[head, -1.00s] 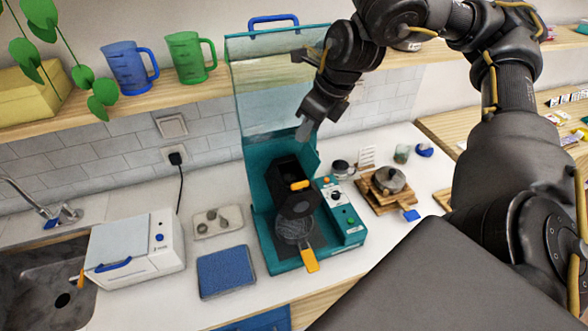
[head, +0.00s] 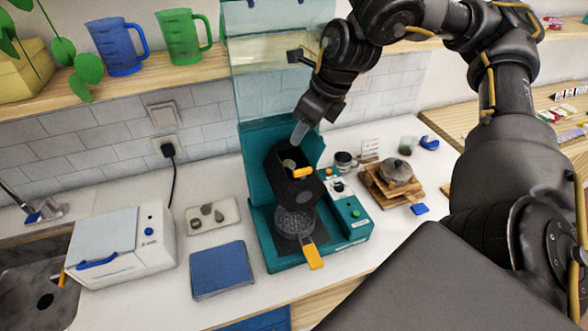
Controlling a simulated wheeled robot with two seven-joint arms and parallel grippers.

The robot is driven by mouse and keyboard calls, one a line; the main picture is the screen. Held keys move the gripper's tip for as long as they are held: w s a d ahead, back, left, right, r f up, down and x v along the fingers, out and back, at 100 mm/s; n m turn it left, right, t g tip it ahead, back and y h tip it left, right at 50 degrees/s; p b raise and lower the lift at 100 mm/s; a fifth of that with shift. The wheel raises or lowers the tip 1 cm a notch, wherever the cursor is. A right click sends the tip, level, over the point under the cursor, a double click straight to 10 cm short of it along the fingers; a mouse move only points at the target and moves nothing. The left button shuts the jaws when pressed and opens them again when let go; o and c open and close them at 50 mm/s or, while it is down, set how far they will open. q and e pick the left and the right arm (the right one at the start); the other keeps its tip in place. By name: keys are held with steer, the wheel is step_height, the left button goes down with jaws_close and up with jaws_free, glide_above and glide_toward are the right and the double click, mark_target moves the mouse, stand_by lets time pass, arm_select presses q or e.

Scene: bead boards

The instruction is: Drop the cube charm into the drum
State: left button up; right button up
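The black drum (head: 283,180) sits tilted in the teal machine (head: 257,222), its open mouth facing up. My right gripper (head: 299,132) points down just above the back of the drum's mouth. Its fingertips are small and dark here, so I cannot tell whether they are open or shut, or whether they hold anything. A small pale grey patch shows inside the drum's mouth; I cannot tell whether it is the cube charm. Small grey pieces lie on a pale tray (head: 231,207) left of the machine; their shapes are unclear. My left gripper is out of view.
The machine's clear raised cover (head: 270,95) stands behind the drum. A mesh basket (head: 293,221) with an orange handle sits below it. A blue pad (head: 222,269) and a white box (head: 122,247) are at the left. A wooden stand (head: 384,193) with a grey pot is at the right.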

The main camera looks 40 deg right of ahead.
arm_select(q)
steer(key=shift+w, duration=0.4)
arm_select(e)
steer(key=shift+o, duration=0.4)
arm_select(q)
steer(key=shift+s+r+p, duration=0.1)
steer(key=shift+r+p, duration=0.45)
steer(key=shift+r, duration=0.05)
arm_select(e)
steer(key=v, duration=1)
steer(key=shift+r, duration=0.4)
steer(key=shift+s+d, duration=0.1)
steer(key=shift+d, duration=0.05)
